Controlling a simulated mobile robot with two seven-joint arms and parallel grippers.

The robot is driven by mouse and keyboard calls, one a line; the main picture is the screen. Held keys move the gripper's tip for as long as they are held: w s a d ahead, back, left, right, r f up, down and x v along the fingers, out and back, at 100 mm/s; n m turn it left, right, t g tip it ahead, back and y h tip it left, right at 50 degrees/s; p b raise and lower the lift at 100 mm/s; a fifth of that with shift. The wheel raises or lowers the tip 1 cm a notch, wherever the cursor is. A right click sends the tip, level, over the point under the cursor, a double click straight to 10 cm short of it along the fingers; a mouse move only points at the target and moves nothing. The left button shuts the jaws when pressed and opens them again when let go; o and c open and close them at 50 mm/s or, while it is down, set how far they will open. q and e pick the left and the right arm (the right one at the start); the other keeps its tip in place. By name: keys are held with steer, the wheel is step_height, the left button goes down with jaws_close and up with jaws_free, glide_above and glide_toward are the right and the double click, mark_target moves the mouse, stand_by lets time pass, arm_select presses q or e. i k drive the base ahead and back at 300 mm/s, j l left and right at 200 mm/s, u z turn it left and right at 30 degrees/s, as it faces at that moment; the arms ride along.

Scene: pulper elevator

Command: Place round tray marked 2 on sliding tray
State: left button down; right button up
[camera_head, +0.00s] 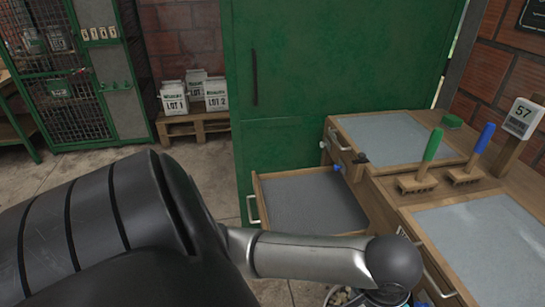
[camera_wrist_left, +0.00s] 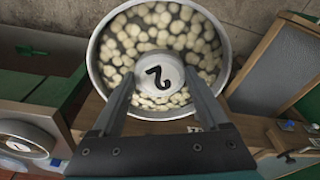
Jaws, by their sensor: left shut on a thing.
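The round tray marked 2 (camera_wrist_left: 222,52) is a metal pan of pale beans with a white central disc bearing a black 2. My left gripper (camera_wrist_left: 158,80) is shut on its central part, with one finger on each side of the disc. In the head view, only a little of the tray and its beans (camera_head: 341,297) shows at the bottom edge, below my left wrist. The sliding tray (camera_head: 310,200) is a pulled-out wooden drawer with a bare grey surface, beyond my left forearm. My right gripper is not in view.
A wooden workbench (camera_head: 395,135) stands at right, with green-handled (camera_head: 425,158) and blue-handled (camera_head: 475,152) brushes. A tall green cabinet (camera_head: 320,75) stands behind the drawer. Another round pan (camera_wrist_left: 22,140) shows at lower left in the wrist view.

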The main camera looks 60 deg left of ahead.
mark_target(294, 206)
steer(key=i+j, duration=0.1)
steer(key=j, duration=0.3)
steer(key=i+j, duration=0.1)
steer(key=j, duration=0.35)
steer(key=j+u, duration=0.1)
steer(key=j, duration=0.3)
steer(key=i+j, duration=0.15)
steer(key=j, duration=0.3)
steer(key=i+j, duration=0.15)
steer(key=j, duration=0.25)
